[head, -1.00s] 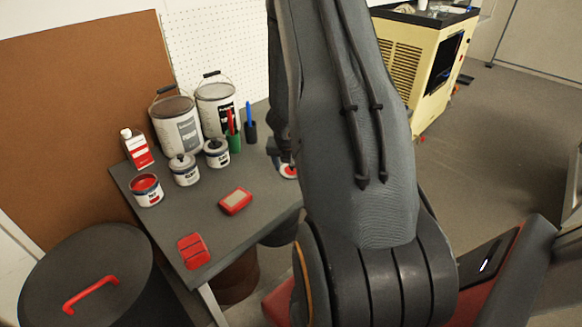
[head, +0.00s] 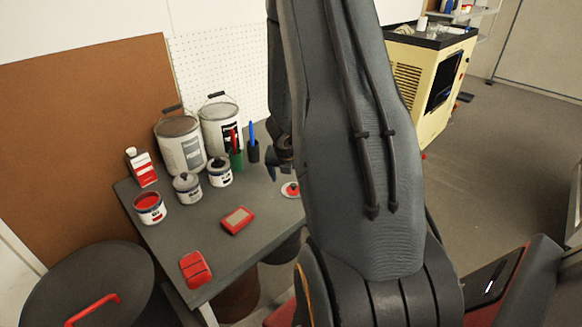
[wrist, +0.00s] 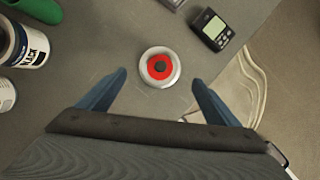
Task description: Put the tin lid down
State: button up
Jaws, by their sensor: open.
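The tin lid (wrist: 160,67) is a pale disc with a red centre and a dark knob. It lies on the grey tabletop, apart from both fingers in the wrist view. It also shows at the table's right side in the head view (head: 290,190), partly beside my arm. My gripper (wrist: 159,78) is open and empty, with its two blue-grey fingers spread either side of the lid's near edge. In the head view my gripper (head: 272,172) is above the table, up and left of the lid. An open tin with red inside (head: 150,208) stands at the table's left.
Two large pails (head: 181,145) stand at the back, with small lidded tins (head: 187,188) in front. A red-framed block (head: 237,220) and a red item (head: 195,269) lie nearer. A dark handheld device (wrist: 215,30) lies beyond the lid, right. Bare tabletop (head: 215,250) surrounds them.

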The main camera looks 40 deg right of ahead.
jog(key=a+r+n+t+y+p, duration=0.1)
jog(key=a+r+n+y, duration=0.1)
jog(key=a+r+n, duration=0.7)
jog(key=a+r+n+t+y+p, duration=0.1)
jog(key=a+r+n, duration=0.4)
jog(key=a+n, duration=0.75)
jog(key=s+a+r+n+g, duration=0.1)
jog(key=s+a+n, duration=0.3)
jog(key=s+n, duration=0.3)
jog(key=s+a+r+n+g, duration=0.2)
jog(key=s+a+n, duration=0.2)
jog(key=n, duration=1.4)
jog(key=s, duration=0.3)
jog(key=shift+a+r, duration=0.2)
jog(key=shift+r, duration=0.1)
